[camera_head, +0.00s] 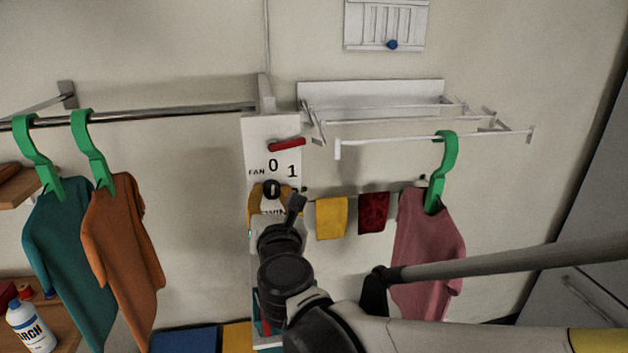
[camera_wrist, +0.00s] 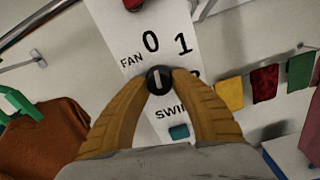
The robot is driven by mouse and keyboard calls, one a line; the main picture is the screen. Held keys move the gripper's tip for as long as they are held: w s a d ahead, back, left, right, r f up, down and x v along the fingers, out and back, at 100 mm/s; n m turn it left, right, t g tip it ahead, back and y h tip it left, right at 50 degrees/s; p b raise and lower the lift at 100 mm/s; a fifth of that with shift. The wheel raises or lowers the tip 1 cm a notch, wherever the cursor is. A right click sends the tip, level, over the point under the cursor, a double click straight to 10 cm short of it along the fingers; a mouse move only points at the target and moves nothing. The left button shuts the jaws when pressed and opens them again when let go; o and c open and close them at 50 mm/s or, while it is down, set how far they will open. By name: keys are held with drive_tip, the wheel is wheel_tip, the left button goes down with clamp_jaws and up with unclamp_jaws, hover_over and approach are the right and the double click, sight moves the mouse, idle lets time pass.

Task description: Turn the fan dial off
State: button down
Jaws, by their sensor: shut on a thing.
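The fan dial (camera_wrist: 158,80) is a small round black knob with a white line, on a white panel (camera_wrist: 115,30) marked FAN, 0 and 1. In the head view the dial (camera_head: 271,188) sits straight below the 0. The white line looks roughly upright, towards the 0. My gripper (camera_wrist: 158,84) has its two orange-yellow fingers shut on the dial, one fingertip on each side. In the head view my gripper (camera_head: 271,193) reaches the panel from below, and my wrist hides the panel's lower part. A third mark by the right finger is mostly hidden.
A red lever (camera_head: 287,145) sits above the 0. A teal button (camera_wrist: 179,131) lies near the SWING label. An orange shirt (camera_head: 120,255) hangs left, a pink shirt (camera_head: 425,245) right. A white drying rack (camera_head: 430,135) juts out at upper right.

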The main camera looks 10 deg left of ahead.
drive_tip(key=shift+n, duration=1)
drive_tip(key=c, duration=1)
unclamp_jaws()
drive_tip(key=v, duration=1.2)
